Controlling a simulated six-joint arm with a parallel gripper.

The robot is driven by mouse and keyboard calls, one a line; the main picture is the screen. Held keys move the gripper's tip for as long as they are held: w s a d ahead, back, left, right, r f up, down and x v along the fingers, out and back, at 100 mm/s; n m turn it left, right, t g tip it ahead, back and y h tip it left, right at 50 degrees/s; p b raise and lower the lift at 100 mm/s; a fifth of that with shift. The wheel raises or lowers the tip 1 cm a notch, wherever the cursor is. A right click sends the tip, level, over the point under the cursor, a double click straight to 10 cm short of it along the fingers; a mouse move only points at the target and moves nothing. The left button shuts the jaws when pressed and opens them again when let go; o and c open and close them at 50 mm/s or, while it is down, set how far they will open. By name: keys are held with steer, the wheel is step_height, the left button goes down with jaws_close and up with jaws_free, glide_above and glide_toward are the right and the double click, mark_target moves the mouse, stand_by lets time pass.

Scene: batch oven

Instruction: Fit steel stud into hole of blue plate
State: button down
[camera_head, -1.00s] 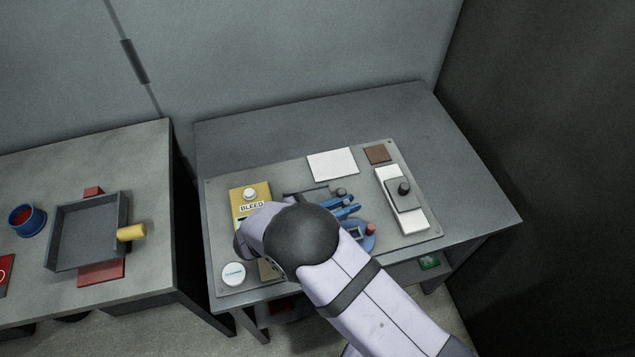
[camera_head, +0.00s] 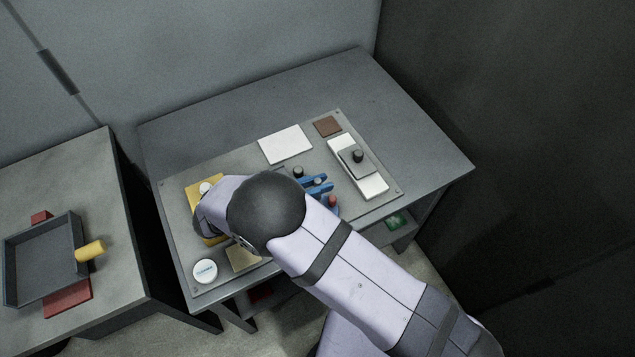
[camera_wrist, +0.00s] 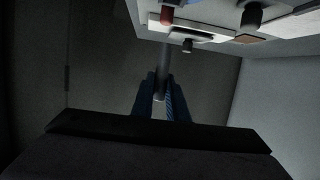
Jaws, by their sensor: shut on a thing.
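In the wrist view my gripper (camera_wrist: 162,97) has its two dark blue fingers shut on a grey rod, the steel stud (camera_wrist: 163,63). The stud points away from the fingers toward the red knob and a black knob. In the head view my arm and dark wrist cover much of the board's front left. Blue pieces (camera_head: 316,184) show just right of the wrist; I cannot tell whether these are fingers or fixture. A blue piece (camera_head: 335,212) by the red knob (camera_head: 332,201) is mostly hidden; I cannot make out a hole in it.
The grey board (camera_head: 230,165) carries a white card (camera_head: 285,145), a brown square (camera_head: 328,126), a white slab (camera_head: 374,184) with a black knob, a yellow plate (camera_head: 193,187) and a white disc (camera_head: 205,271). A tray (camera_head: 40,260) stands on the left table. The back tabletop is clear.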

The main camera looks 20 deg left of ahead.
steer(key=shift+f+b, duration=1.85)
steer(key=shift+f, duration=0.8)
steer(key=shift+f+b, duration=0.9)
steer(key=shift+f, duration=0.3)
stand_by(0.4)
steer(key=c, duration=1.7)
jaws_free()
steer(key=shift+f, duration=0.1)
steer(key=shift+o, duration=0.2)
steer(key=shift+s, duration=0.1)
